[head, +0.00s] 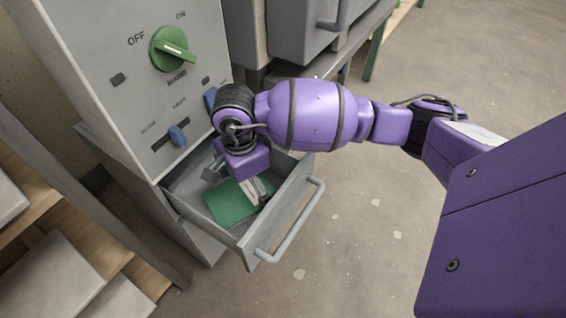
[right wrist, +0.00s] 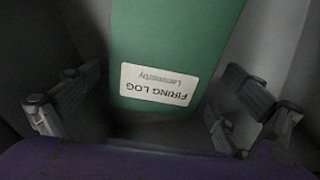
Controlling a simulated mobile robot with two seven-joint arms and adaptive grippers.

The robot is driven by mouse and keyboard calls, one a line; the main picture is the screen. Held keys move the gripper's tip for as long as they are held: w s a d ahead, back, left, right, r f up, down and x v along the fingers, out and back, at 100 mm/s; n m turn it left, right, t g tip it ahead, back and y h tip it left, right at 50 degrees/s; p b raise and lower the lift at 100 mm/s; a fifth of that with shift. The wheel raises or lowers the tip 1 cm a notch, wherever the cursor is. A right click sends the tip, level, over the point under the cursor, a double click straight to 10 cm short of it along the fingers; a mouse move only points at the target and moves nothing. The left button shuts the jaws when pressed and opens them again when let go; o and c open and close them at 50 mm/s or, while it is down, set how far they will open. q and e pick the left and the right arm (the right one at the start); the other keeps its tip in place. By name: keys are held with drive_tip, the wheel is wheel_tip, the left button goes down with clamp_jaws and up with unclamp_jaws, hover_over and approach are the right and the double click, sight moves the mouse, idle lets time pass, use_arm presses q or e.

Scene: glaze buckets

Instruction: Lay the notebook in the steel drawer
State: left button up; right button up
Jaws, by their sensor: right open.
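The green notebook (head: 226,207) lies inside the open steel drawer (head: 278,214), towards its front. In the right wrist view the notebook (right wrist: 175,40) shows a white label reading "FIRING LOG". My right gripper (head: 238,183) reaches down into the drawer above the notebook and hides part of it. Its fingers are open, and in the right wrist view they stand apart on either side of the notebook (right wrist: 155,112), with nothing held between them. I cannot tell whether the notebook rests fully flat. My left gripper is not in view.
The grey cabinet panel (head: 110,45) above the drawer has a green knob (head: 173,48) and a blue slider (head: 177,136). The drawer's bar handle (head: 290,226) sticks out in front. Wooden shelves (head: 60,235) stand at left. Floor to the right is open.

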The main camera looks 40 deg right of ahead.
sight(248, 191)
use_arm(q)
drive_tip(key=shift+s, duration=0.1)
use_arm(e)
drive_tip(key=shift+r, duration=0.1)
use_arm(q)
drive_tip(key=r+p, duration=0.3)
drive_tip(key=p, duration=0.1)
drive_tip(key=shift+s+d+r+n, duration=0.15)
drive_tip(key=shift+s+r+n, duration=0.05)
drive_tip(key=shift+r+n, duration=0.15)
use_arm(e)
wheel_tip(248, 191, up, 12)
drive_tip(key=shift+r, duration=0.2)
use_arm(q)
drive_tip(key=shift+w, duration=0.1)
use_arm(e)
drive_tip(key=shift+a, duration=0.1)
